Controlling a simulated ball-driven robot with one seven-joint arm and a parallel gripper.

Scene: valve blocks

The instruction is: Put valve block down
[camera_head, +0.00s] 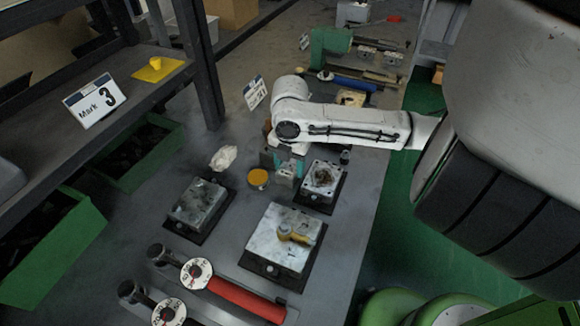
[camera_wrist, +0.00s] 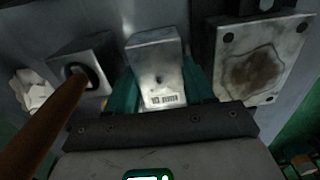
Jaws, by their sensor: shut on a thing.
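The valve block is a small grey metal block (camera_wrist: 156,62) with a label on its near face. It sits between the teal fingers of my gripper (camera_wrist: 160,92) in the wrist view, and the gripper is shut on it. In the head view my gripper (camera_head: 288,162) points down over the grey bench, with the valve block (camera_head: 285,178) low between its fingers. It is close to the bench top; I cannot tell whether it touches. My arm hides part of the area behind it.
A stained plate on a black base (camera_head: 323,178) stands close on the right. A larger plate (camera_head: 283,238), another plate (camera_head: 198,203), a yellow disc (camera_head: 258,178) and a white cloth (camera_head: 223,157) lie nearby. A dark shelf (camera_head: 140,90) is left. A brown rod (camera_wrist: 45,130) crosses the wrist view.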

